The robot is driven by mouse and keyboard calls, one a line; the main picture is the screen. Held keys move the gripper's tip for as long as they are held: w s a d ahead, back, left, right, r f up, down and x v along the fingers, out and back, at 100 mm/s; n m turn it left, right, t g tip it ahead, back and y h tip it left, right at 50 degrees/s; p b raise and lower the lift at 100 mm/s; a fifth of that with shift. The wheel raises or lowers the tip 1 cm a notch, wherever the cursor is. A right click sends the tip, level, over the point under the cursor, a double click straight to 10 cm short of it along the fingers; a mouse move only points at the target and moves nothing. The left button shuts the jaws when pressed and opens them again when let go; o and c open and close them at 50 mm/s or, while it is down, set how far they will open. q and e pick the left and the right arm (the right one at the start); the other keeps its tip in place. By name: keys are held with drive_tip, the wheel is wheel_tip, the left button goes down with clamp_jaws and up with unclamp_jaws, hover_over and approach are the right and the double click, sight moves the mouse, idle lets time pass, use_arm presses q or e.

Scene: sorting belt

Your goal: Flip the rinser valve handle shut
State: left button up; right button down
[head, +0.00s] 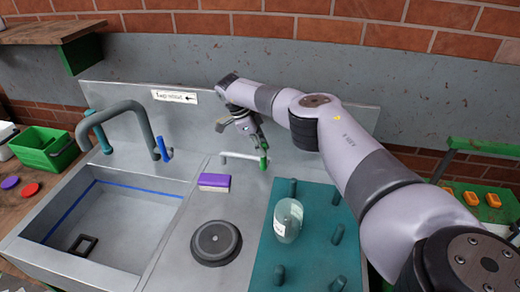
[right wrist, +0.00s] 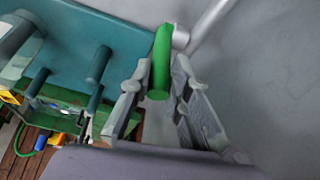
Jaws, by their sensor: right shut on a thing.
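The valve handle (head: 264,162) is a small green lever at the right end of a pale, thin bent pipe (head: 238,156) behind the counter's round rinser (head: 216,242). In the right wrist view the green handle (right wrist: 161,62) stands between my fingertips, beside the pale pipe (right wrist: 208,22). My right gripper (head: 261,146) reaches down from above and is shut on the handle; its fingers also show in the right wrist view (right wrist: 160,80). Contact at the tips is partly hidden in the head view. My left gripper is out of view.
A purple sponge (head: 214,182) lies left of the pipe. A glass (head: 288,220) stands among pegs on the teal mat (head: 310,262). The sink (head: 120,215) with a grey tap (head: 130,108) is at left. A green bin (head: 42,148) stands far left.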

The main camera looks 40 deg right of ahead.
drive_tip(key=shift+f, duration=0.1)
idle(0.3)
drive_tip(key=c, duration=1.5)
unclamp_jaws()
drive_tip(key=shift+w+a, duration=0.1)
drive_tip(key=shift+w, duration=0.05)
drive_tip(key=v, duration=1.2)
